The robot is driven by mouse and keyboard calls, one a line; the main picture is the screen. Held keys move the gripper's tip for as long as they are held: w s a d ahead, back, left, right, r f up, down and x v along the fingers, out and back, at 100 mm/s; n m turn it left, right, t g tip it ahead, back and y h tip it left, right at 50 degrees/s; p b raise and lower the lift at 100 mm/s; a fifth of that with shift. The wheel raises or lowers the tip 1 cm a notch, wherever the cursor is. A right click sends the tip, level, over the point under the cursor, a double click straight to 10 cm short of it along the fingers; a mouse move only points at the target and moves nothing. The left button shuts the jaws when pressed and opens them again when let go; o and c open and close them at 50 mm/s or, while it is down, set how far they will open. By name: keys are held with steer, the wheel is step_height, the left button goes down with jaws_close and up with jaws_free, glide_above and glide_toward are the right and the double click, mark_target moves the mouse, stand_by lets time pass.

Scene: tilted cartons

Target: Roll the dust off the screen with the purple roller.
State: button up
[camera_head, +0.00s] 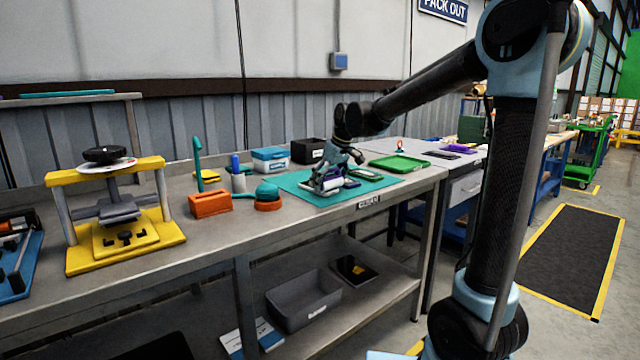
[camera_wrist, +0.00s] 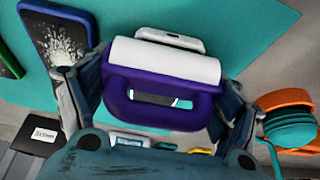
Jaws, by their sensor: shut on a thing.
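The purple roller (camera_wrist: 172,92) has a white roll across its top and a looped purple handle. My gripper (camera_wrist: 160,110) is shut on its handle, with one finger on each side. In the head view my gripper (camera_head: 338,176) is low over the teal mat, with the roller (camera_head: 326,184) at it. Whether the roller touches the mat is unclear. A dark screen in a blue frame (camera_wrist: 58,40) lies left of the roller in the wrist view, apart from it. A white patch of dust lies on that screen. Part of a green-framed item shows further left.
A pale rounded object (camera_wrist: 158,38) lies just beyond the roll. A teal and orange item (camera_wrist: 290,125) is at the right. The teal mat (camera_head: 290,181) lies on the workbench, with a green tray (camera_head: 399,163) behind right and an orange box (camera_head: 210,204) to the left.

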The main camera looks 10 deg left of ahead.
step_height(320, 180, up, 3)
steer(key=shift+w+d+f, duration=0.1)
steer(key=shift+f, duration=0.1)
steer(key=shift+a+r, duration=0.15)
steer(key=shift+r, duration=1.25)
steer(key=shift+a+r, duration=0.1)
steer(key=shift+r, duration=1.3)
steer(key=shift+d, duration=0.1)
